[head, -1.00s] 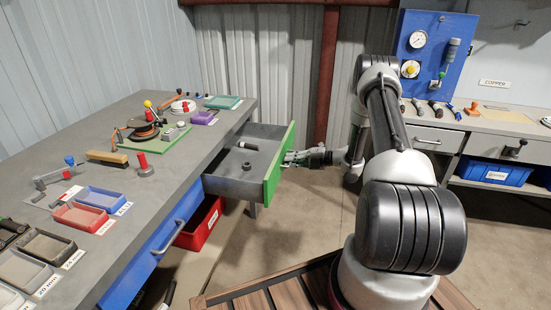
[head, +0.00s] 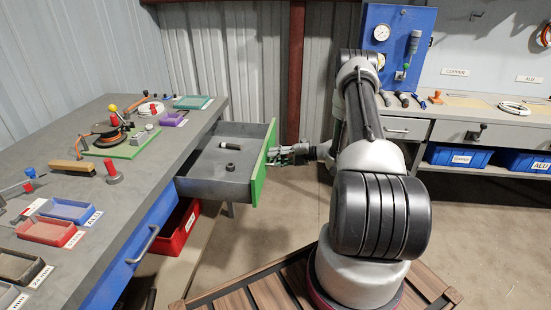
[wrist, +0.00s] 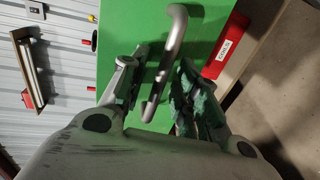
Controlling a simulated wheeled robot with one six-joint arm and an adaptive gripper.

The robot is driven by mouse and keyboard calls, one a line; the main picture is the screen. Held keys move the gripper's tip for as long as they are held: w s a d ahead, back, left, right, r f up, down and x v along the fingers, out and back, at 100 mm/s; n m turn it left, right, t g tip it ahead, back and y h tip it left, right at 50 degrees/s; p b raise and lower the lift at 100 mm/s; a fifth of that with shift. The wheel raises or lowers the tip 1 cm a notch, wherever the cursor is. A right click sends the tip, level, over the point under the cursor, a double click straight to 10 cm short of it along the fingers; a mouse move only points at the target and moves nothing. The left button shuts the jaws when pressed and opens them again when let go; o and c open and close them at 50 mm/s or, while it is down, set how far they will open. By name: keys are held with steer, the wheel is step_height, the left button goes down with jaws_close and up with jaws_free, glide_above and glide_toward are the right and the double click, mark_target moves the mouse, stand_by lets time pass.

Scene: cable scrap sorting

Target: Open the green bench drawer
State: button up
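The green-fronted bench drawer (head: 215,186) stands pulled well out from the grey workbench in the head view. Its green front panel (head: 258,176) faces my arm. A dark cylinder and a small dark piece lie inside it. In the wrist view, the green front (wrist: 125,25) carries a grey bar handle (wrist: 168,65). My gripper (wrist: 162,75) has its two fingers apart, one on each side of the handle. I see gaps beside the bar, so it looks open around it. In the head view my gripper (head: 290,152) is at the drawer front, its fingers small.
A closed blue drawer (head: 140,250) sits nearer in the same workbench (head: 150,190). A red bin (head: 180,228) stands beneath the bench. Blue bins (head: 460,156) stand under the back bench at right. The floor right of my arm is clear.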

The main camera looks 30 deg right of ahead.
steer(key=v, duration=1.2)
stand_by(0.4)
